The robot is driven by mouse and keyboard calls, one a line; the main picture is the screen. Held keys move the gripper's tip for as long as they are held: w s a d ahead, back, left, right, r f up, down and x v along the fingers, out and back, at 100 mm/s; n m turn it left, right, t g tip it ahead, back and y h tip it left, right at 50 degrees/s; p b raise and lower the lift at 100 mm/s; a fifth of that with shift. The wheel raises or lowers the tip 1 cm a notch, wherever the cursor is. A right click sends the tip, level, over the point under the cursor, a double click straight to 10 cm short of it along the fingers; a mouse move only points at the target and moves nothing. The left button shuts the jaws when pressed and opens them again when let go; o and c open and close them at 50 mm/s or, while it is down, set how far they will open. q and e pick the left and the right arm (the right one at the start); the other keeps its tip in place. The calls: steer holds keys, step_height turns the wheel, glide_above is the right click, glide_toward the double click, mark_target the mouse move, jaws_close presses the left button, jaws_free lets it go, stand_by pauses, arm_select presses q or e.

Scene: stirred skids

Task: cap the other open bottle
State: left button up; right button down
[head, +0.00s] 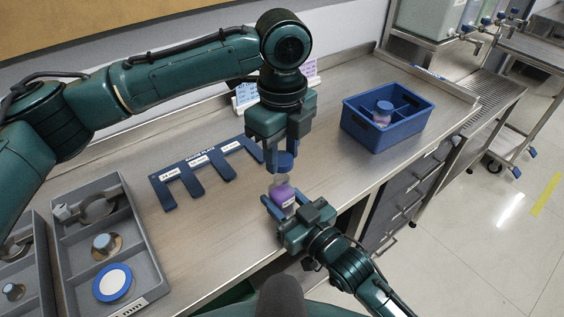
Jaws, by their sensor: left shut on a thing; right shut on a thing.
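A bottle with purple contents and a white label (283,196) stands upright between the fingers of my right gripper (276,207), which is shut on it near the front edge of the bench. My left gripper (283,156) is directly above, pointing down, shut on a blue cap (285,162). Another bottle with a blue cap (383,113) stands in a compartment of the blue divided crate (358,125) at the right.
A dark blue slotted plate (196,161) lies on the bench left of the grippers. A grey tray (142,240) at the lower left holds a ring fitting, a small capped piece and a blue-rimmed white disc (112,282). Bare bench (340,163) lies between the grippers and the crate.

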mark_target(281, 179)
arm_select(q)
steer(key=shift+f, duration=1)
steer(key=shift+f, duration=0.1)
steer(key=shift+f, duration=0.8)
steer(key=shift+f, duration=0.55)
steer(key=m, duration=0.5)
steer(key=shift+m, duration=0.3)
steer(key=m, duration=1)
steer(key=shift+a+m, duration=0.1)
steer(key=shift+m, duration=0.2)
steer(key=m, duration=0.4)
